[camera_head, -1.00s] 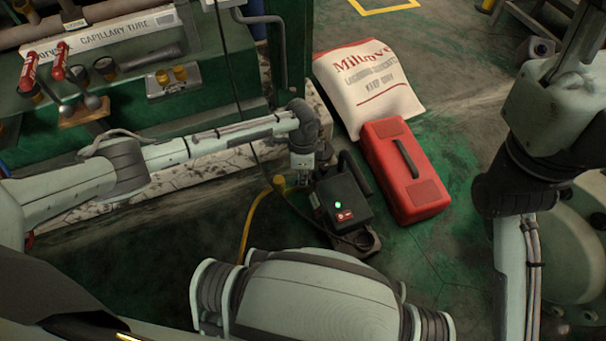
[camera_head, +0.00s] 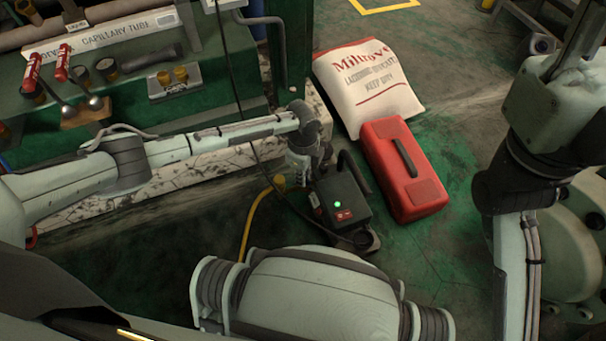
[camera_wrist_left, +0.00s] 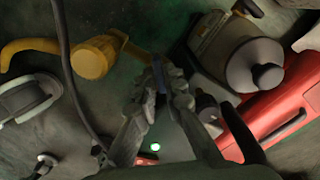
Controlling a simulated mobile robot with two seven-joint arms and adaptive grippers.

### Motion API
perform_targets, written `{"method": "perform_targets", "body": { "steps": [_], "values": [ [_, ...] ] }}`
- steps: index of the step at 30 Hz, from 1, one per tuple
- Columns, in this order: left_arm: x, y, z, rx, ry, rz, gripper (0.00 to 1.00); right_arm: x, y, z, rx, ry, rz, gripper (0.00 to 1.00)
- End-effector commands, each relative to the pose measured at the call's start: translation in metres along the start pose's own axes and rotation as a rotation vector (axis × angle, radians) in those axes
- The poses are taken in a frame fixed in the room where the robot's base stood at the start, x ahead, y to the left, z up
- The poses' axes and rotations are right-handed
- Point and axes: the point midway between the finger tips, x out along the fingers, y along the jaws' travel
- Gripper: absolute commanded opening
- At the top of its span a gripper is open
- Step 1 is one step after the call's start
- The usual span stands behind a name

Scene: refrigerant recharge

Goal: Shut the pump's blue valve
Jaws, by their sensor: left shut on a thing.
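The pump (camera_head: 347,197) is a dark box with a lit green lamp and a red switch, standing on the floor between the green bench and the red case. Its lamp also shows in the left wrist view (camera_wrist_left: 154,147). My left gripper (camera_head: 300,180) reaches down at the pump's left side. In the left wrist view its fingers (camera_wrist_left: 160,80) are closed together on the blue valve (camera_wrist_left: 159,72), of which only a thin blue sliver shows between the fingertips. The valve's angle cannot be told. My right arm hangs at the right, its gripper out of view.
A yellow hose (camera_head: 249,222) with a yellow fitting (camera_wrist_left: 92,57) lies beside my left gripper, and a dark cable runs past it. A red case (camera_head: 405,170) and a white sack (camera_head: 367,85) lie right of the pump. The green bench (camera_head: 235,75) stands behind.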

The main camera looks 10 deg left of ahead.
Motion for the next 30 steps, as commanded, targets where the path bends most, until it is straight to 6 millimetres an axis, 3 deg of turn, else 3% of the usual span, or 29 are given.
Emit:
{"method": "perform_targets", "body": {
  "steps": [6,16,23,30],
  "values": [
    [-0.0003,0.0010,-0.0009,0.220,0.001,0.002,0.00,0.0033,0.0003,-0.0004,0.000,0.000,0.000,0.34],
    [0.0000,0.0012,-0.0009,0.267,0.001,0.003,0.00,0.0034,0.0003,-0.0005,0.000,0.000,-0.001,0.34],
    [0.0000,0.0009,-0.0008,0.495,0.002,0.002,0.00,0.0040,0.0003,-0.0005,0.000,0.000,-0.001,0.34],
    [0.0002,0.0012,-0.0010,0.515,0.003,0.002,0.00,0.0040,0.0003,-0.0006,0.000,0.000,0.000,0.34]
  ]
}}
